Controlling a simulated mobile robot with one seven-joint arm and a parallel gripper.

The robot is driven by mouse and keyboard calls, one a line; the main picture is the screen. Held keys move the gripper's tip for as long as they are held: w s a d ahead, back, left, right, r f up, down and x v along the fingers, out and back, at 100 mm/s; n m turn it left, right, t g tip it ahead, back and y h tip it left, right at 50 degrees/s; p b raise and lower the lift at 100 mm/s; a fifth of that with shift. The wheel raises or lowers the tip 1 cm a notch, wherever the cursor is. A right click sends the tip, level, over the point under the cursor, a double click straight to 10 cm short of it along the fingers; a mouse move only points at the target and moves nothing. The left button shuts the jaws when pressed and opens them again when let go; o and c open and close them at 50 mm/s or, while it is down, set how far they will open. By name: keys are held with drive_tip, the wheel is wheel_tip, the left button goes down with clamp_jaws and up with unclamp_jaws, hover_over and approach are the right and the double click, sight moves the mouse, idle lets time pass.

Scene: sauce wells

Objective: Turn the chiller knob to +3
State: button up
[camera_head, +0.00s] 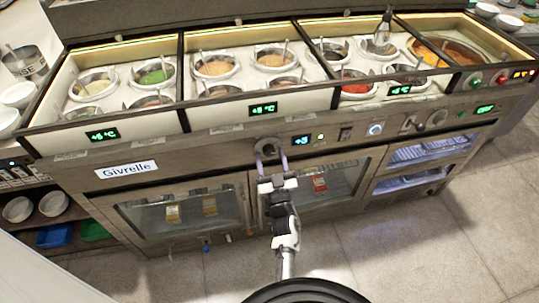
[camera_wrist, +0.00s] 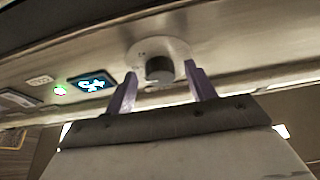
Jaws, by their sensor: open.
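The chiller knob is a dark grey cylinder on a round pale plate. It is in the middle of the wrist view (camera_wrist: 159,69) and on the chiller's front panel in the head view (camera_head: 267,147). My gripper (camera_head: 270,162) is open, its two purple fingers reaching up to the panel. In the wrist view my gripper (camera_wrist: 160,76) has one finger on each side of the knob, with visible gaps. A small blue-lit display (camera_head: 301,140) sits right of the knob; its digit is too blurred to read surely, perhaps +5 or +3.
Green temperature displays (camera_head: 263,109) line the panel above. A blue-ringed button (camera_head: 376,129) and another dark knob (camera_head: 437,119) sit further right. Sauce wells (camera_head: 215,66) with utensils lie above the panel. Glass doors (camera_head: 185,211) are below; the tiled floor in front is open.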

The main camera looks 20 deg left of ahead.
drive_tip(key=c, duration=1)
drive_tip(key=shift+r+n, duration=0.1)
drive_tip(key=shift+n, duration=0.2)
drive_tip(key=shift+d+r+n+g+y+p, duration=0.1)
drive_tip(key=shift+n+g+y+p, duration=0.3)
drive_tip(key=shift+n+p, duration=0.35)
drive_tip(key=n+y+p, duration=0.1)
drive_tip(key=n, duration=0.1)
drive_tip(key=n+g+p, duration=0.1)
drive_tip(key=n, duration=0.1)
drive_tip(key=shift+w+d+n+g+y, duration=0.1)
drive_tip(key=shift+w+n+g+y, duration=0.05)
drive_tip(key=shift+n+g+y, duration=0.2)
drive_tip(key=n+g+p, duration=0.1)
drive_tip(key=n, duration=0.2)
drive_tip(key=n+g+y+p, duration=0.1)
drive_tip(key=n+g+p, duration=0.1)
drive_tip(key=n, duration=0.1)
drive_tip(key=shift+w+d+r+n, duration=0.1)
drive_tip(key=shift+d+n, duration=0.05)
drive_tip(key=shift+n, duration=0.45)
